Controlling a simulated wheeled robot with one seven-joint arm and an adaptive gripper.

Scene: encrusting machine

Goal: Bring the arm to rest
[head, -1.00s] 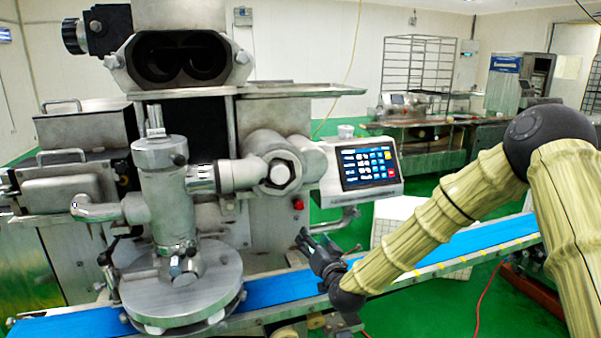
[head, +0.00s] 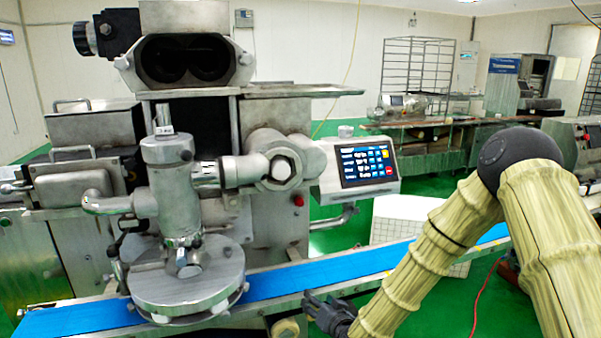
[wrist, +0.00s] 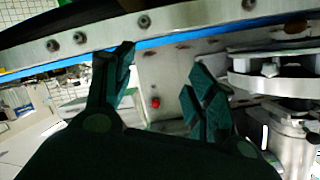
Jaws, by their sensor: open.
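My gripper (head: 318,303) is at the lower middle of the head view, in front of the near edge of the blue conveyor belt (head: 320,271). My arm reaches down to it from the right, bent at a dark joint. In the wrist view my gripper (wrist: 160,75) shows two dark green fingers standing well apart, with nothing between them. The belt's metal side rail (wrist: 180,24) crosses the top of that view, close to the fingertips. I cannot tell whether they touch it.
The encrusting machine (head: 272,209) stands behind the belt, with a round plate (head: 185,285) over the belt. Its control panel (head: 365,165) faces me, and a red button (head: 298,200) sits below. A white crate (head: 405,212) stands behind the belt.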

